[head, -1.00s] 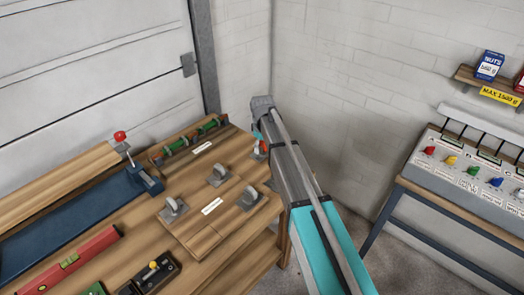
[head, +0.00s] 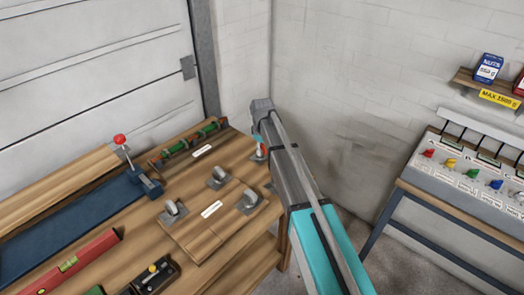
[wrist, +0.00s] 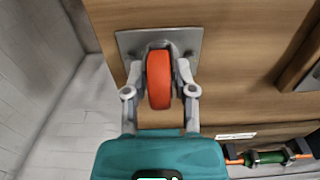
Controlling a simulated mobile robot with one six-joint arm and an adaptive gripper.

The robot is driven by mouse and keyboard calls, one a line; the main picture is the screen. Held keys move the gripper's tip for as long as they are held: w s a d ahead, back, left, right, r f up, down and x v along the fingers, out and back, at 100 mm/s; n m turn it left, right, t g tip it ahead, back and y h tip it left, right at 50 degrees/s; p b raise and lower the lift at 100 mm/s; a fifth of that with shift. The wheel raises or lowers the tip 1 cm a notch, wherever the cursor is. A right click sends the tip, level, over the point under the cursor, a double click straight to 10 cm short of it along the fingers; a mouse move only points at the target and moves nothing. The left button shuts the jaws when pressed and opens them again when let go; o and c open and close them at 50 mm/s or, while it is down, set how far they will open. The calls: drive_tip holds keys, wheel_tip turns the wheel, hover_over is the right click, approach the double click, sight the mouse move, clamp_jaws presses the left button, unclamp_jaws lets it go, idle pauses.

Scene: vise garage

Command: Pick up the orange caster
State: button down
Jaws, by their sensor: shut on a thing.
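The orange caster has an orange wheel (wrist: 159,79) in a grey fork on a square grey plate (wrist: 128,43). In the wrist view the plate lies against the wooden bench top (wrist: 240,60); I cannot tell whether it touches. My gripper (wrist: 160,88) is shut on the caster, with one grey finger on each side of the wheel. In the head view my gripper is mostly hidden behind my arm at the bench's far right corner, and only a little of the caster shows there.
Three grey casters, one of them here (head: 249,200), stand on the bench left of my arm. A green roller part (head: 190,140) lies at the back. A blue vise-like tool (head: 145,182) and a red level (head: 70,263) lie further left. White walls stand close behind.

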drive_tip(key=shift+r, duration=0.2)
wheel_tip(320, 180, up, 2)
drive_tip(key=shift+r+p, duration=0.1)
drive_tip(key=shift+p, duration=1.1)
drive_tip(key=s+a+r+p, duration=0.1)
drive_tip(key=s+r+p, duration=0.9)
drive_tip(key=s, duration=0.4)
drive_tip(key=shift+a+r, duration=0.2)
drive_tip(key=shift+a, duration=0.1)
drive_tip(key=shift+d, duration=0.15)
